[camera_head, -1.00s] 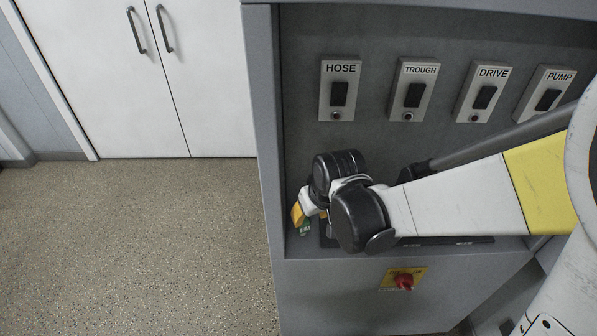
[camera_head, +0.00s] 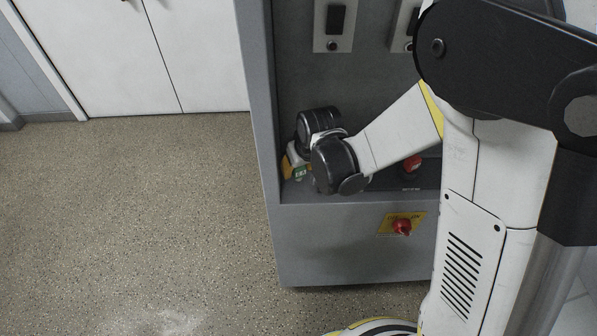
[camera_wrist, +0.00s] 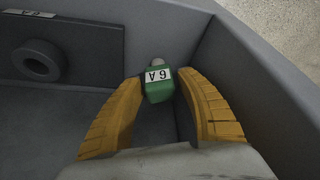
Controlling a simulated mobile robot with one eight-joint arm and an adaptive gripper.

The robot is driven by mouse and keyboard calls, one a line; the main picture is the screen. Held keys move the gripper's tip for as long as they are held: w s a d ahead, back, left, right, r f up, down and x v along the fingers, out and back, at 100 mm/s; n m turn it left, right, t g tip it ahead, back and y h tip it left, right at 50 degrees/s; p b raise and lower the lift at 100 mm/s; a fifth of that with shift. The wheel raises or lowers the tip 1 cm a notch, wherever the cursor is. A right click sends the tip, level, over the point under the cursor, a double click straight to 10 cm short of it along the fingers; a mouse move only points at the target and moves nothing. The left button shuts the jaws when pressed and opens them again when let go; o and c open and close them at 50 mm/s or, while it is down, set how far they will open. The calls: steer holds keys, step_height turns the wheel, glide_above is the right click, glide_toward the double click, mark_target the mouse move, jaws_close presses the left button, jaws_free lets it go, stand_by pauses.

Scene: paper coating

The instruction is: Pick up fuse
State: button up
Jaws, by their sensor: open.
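The fuse is a small green block with a white "6A" label and a pale tip; in the wrist view the fuse (camera_wrist: 158,84) stands between the tips of my yellow fingers. My gripper (camera_wrist: 160,95) is open, with one finger on each side of the fuse and a gap visible on both sides. In the head view, my gripper (camera_head: 291,165) reaches into the left corner of the grey cabinet's ledge. A bit of green (camera_head: 299,173) shows beside the fingers there, and the wrist hides most of that corner.
The grey cabinet (camera_head: 330,240) has side walls close around the gripper. A dark panel with a round socket (camera_wrist: 37,62) lies beside the fuse. A red button (camera_head: 412,163) is on the ledge, and a red rotary switch (camera_head: 402,227) is on the front. The floor (camera_head: 150,220) at left is clear.

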steer(key=c, duration=0.9)
steer(key=shift+c, duration=0.2)
steer(key=shift+r, duration=0.1)
